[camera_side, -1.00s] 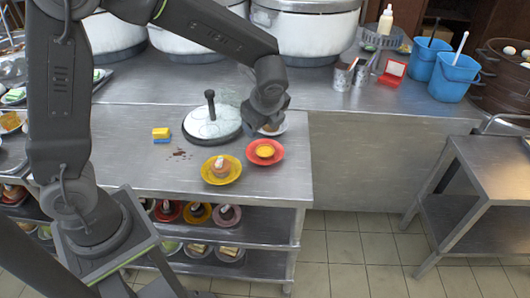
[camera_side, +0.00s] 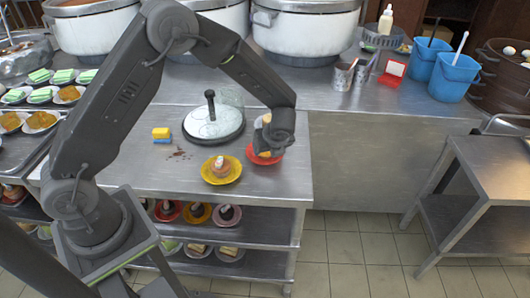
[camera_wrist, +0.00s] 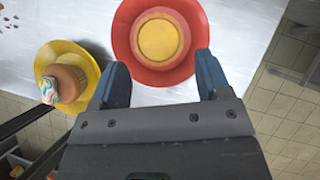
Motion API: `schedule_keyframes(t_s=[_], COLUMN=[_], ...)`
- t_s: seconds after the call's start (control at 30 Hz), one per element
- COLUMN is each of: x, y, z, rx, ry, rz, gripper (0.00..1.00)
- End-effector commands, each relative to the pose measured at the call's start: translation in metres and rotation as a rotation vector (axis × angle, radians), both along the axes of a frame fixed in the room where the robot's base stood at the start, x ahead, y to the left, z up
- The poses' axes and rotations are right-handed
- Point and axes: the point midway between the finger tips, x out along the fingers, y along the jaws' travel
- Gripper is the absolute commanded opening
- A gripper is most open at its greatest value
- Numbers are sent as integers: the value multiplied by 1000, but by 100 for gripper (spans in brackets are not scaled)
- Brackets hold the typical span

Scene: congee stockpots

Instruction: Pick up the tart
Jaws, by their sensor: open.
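The tart (camera_wrist: 160,40) is round with a yellow-orange top and lies on a red plate (camera_wrist: 120,47) near the right front of the steel table. In the side view the red plate (camera_side: 279,158) shows under my gripper (camera_side: 268,148), which hides most of the tart. In the wrist view my gripper (camera_wrist: 162,85) is open and empty. Its two blue-grey fingers point at the near edge of the red plate, one on each side of the tart's line.
A cupcake (camera_side: 220,165) on a yellow plate (camera_side: 231,177) stands just left of the red plate. The table's right edge is close by.

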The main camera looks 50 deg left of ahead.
Motion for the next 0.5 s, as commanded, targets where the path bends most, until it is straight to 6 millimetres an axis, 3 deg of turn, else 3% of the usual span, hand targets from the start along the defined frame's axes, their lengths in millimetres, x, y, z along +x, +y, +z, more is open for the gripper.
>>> schedule_keyframes(t_s=[0.3, 0.5], x=[7, 9], y=[24, 28], z=[-35, -43], rx=[0, -1], ry=[3, 3], rz=[3, 2], gripper=[70, 70])
